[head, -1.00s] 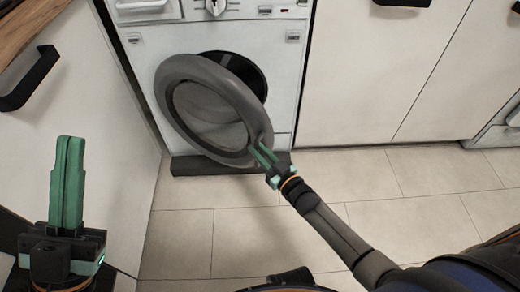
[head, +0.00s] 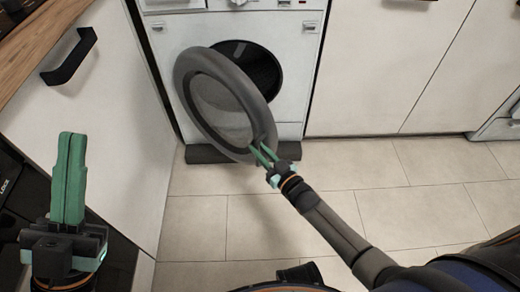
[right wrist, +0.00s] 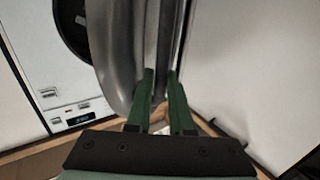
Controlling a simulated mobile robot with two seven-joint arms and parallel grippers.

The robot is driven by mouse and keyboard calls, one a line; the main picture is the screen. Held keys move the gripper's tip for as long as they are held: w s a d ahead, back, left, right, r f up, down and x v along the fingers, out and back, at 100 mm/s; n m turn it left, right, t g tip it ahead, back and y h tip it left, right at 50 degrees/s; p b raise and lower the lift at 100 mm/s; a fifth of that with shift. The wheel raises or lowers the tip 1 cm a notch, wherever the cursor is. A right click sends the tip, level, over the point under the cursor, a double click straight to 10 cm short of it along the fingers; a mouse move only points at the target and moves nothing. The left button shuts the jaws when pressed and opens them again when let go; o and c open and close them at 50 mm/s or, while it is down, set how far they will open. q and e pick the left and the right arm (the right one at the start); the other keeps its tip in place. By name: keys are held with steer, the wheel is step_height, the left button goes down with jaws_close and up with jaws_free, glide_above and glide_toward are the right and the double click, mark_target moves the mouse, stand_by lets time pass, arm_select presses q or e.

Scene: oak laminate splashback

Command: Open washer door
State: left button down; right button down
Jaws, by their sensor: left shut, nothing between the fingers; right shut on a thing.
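The white washer (head: 300,75) stands at the top centre of the head view. Its round grey door (head: 186,100) is swung open toward me and to the left, and the dark drum opening (head: 258,68) shows behind it. My right gripper (head: 262,156) is shut on the door's rim at its lower right. In the right wrist view the green fingers (right wrist: 160,95) sit on either side of the grey door rim (right wrist: 125,50). My left gripper (head: 70,140) is shut and empty at the left, pointing up, away from the door.
A white cabinet front (head: 110,110) with a black handle (head: 70,57) stands left of the door, under a wooden worktop (head: 40,35). White cabinets (head: 375,70) stand right of the washer. The tiled floor (head: 380,185) is clear.

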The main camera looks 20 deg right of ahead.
steer(key=shift+w+a+r, duration=0.15)
steer(key=shift+r, duration=0.1)
steer(key=c, duration=1.2)
jaws_free()
steer(key=shift+o, duration=0.6)
steer(key=shift+f, duration=0.15)
